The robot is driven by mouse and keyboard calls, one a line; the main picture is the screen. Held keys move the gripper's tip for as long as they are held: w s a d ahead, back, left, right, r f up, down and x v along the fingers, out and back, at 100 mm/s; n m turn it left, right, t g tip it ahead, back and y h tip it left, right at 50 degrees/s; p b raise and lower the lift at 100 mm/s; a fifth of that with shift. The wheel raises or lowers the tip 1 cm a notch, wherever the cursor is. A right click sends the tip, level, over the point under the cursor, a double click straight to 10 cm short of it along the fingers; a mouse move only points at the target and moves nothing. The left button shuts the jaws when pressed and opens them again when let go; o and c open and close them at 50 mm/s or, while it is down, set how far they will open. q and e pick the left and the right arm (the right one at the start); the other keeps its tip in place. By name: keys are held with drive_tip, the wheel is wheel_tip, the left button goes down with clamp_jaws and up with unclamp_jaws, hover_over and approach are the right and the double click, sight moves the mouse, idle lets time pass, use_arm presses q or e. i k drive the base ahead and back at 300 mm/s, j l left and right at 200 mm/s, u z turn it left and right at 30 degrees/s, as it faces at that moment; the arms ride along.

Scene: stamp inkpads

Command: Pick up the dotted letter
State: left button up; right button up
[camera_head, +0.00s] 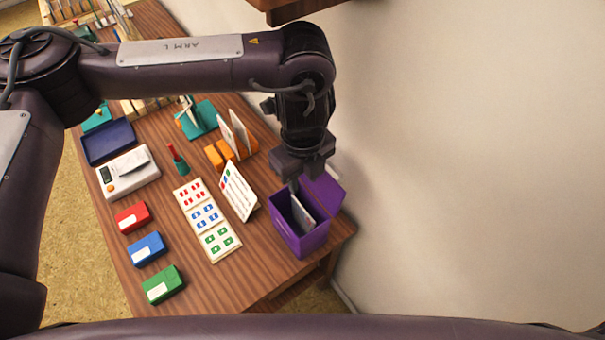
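My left gripper (294,183) points down just above the open purple box (299,236) at the table's right end. A pale flat letter (302,214) stands tilted inside the box, close below the fingertips. I cannot tell whether the fingers touch it or how far apart they are. Markings on these letters are too small to tell which one is dotted. My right gripper is not in view.
A sign card (238,191) stands beside a panel of red, blue and green pictures (208,218). Red (132,217), blue (147,249) and green (163,284) inkpads line the left edge. A scale (128,172) and blue tray (108,141) lie behind them. A wall borders the right.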

sight(228, 135)
drive_tip(key=k, duration=1)
